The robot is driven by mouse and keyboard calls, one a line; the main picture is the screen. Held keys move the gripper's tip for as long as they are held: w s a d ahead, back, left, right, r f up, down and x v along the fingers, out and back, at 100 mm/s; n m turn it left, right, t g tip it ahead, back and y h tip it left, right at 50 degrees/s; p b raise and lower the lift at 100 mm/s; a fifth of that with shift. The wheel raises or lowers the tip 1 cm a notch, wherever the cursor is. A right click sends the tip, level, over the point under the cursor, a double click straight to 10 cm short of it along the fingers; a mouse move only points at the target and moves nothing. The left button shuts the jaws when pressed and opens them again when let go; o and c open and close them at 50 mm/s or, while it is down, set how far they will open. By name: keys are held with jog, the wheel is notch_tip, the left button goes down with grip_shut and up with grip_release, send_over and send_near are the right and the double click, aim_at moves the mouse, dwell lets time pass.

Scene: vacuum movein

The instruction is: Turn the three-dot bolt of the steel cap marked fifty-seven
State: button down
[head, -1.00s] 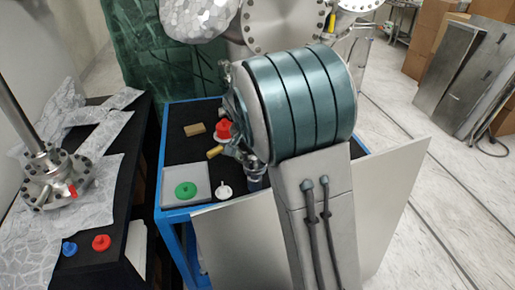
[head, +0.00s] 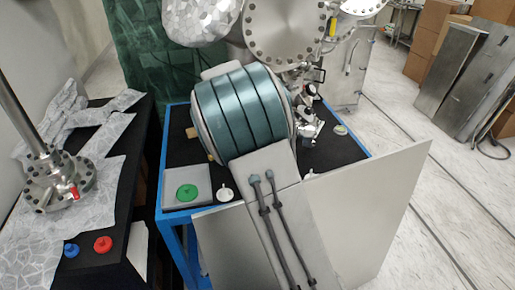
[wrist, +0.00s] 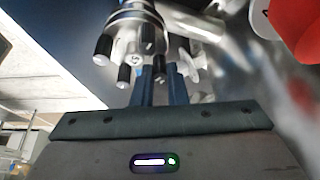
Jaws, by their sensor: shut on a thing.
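In the wrist view a steel cap (wrist: 130,22) hangs at the top, a round metal body with several black-ended bolts around it. A small round pale label (wrist: 136,60) with dark marks shows at its lower side; I cannot read a number or dots. My gripper (wrist: 160,72) comes up from below, its two dark fingers close together. It is shut on a small metal part at the cap's lower edge, seemingly a bolt, largely hidden between the fingers. In the head view my arm covers much of the bench and the cap cannot be made out clearly.
A red thing (wrist: 295,28) is close at the right in the wrist view. In the head view a large bolted steel flange (head: 286,28) stands behind the blue-framed bench (head: 340,150). A green disc (head: 187,193) lies on a grey plate beside a white knob (head: 224,194).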

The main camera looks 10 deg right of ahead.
jog(key=shift+m, duration=0.4)
jog(key=c, duration=1.4)
grip_release()
jog(key=shift+w, duration=0.1)
jog(key=shift+c, duration=0.2)
jog(key=shift+a+f, duration=0.1)
